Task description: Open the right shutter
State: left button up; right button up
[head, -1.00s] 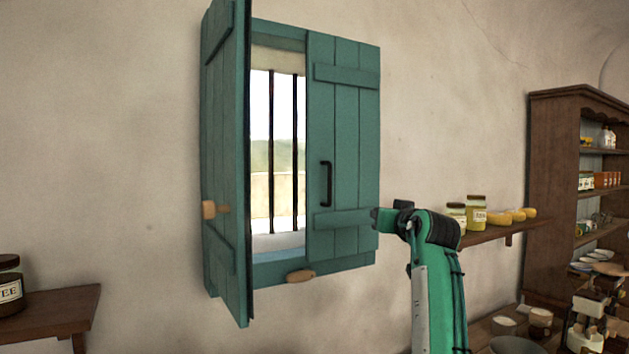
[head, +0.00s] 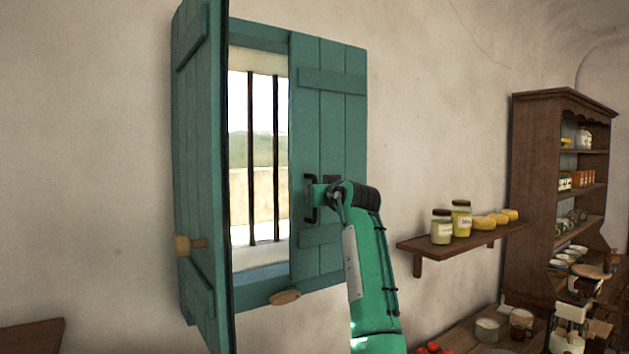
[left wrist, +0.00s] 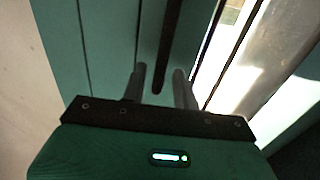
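The right shutter (head: 329,110) is a teal plank panel lying flat across the right half of the window, with a dark upright bar handle (head: 310,205) near its left edge. My left gripper (head: 318,194) is at this handle. In the left wrist view, the open fingers of my left gripper (left wrist: 160,80) stand one on each side of the handle (left wrist: 174,45), with gaps visible between. The tips' depth relative to the bar is hard to tell. My right gripper is not in view.
The left shutter (head: 202,130) stands swung out into the room. A wooden turn latch (head: 285,297) sits on the sill frame below. To the right are a wall shelf (head: 460,240) with jars and yellow items, and a brown dresser (head: 530,190).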

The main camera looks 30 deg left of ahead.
pick_arm(q)
jog(key=shift+p+x, duration=0.35)
jog(key=shift+x, duration=0.8)
grip_shut()
jog(key=shift+d, duration=0.1)
